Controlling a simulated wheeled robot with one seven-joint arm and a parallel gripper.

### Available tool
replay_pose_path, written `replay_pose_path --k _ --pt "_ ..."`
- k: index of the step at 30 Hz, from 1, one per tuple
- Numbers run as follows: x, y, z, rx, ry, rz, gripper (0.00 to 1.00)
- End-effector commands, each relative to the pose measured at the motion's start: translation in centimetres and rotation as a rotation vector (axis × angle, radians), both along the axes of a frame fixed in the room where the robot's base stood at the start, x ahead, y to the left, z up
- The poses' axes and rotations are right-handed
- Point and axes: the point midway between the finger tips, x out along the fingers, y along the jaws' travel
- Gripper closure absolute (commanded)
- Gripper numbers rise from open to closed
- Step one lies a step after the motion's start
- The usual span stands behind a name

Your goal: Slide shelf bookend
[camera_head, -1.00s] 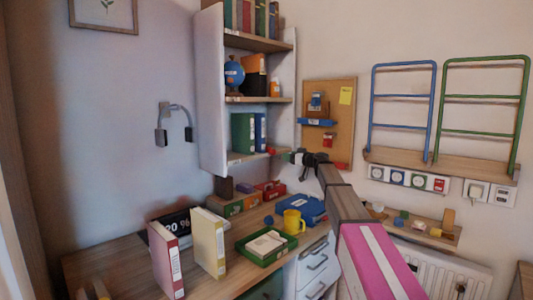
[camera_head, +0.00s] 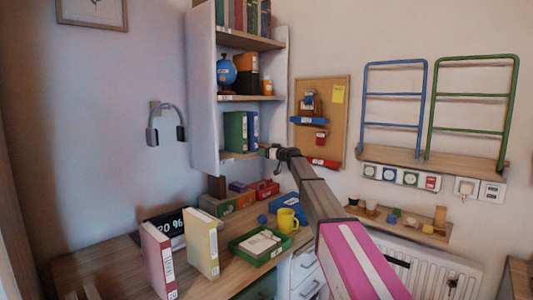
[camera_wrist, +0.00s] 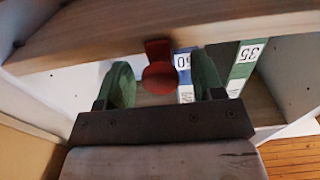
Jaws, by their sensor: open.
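The red bookend (camera_wrist: 158,78), with a round knob and a flat plate, shows between my fingers in the wrist view. My gripper (camera_wrist: 163,83) is open, with one green-padded finger on each side of the knob; whether either touches it I cannot tell. A blue book (camera_wrist: 184,72) and a green book (camera_wrist: 244,68) with number labels stand behind it. In the head view my gripper (camera_head: 270,152) is at the right end of the lowest shelf (camera_head: 236,155), near the green book (camera_head: 235,132) and blue book (camera_head: 252,130). The bookend is mostly hidden there.
A shelf board (camera_wrist: 90,35) crosses the top of the wrist view, close to my fingers. A corkboard (camera_head: 337,118) hangs right of the shelves. Below, the desk (camera_head: 120,262) holds upright binders (camera_head: 203,245), a green tray (camera_head: 260,247) and a yellow mug (camera_head: 287,220).

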Motion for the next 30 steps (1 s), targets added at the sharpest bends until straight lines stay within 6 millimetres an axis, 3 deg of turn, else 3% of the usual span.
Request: replay_pose_path --k 7,12,13,20,30 --pt "0.0 0.1 0.0 0.0 0.0 0.0 0.38" --pt "0.0 0.1 0.0 0.0 0.0 0.0 0.94" --pt "0.0 0.1 0.0 0.0 0.0 0.0 1.0" --pt "1.0 -0.6 0.0 -0.001 0.001 -0.002 1.0" --pt "7.8 -5.6 0.0 -0.001 0.001 -0.004 1.0"
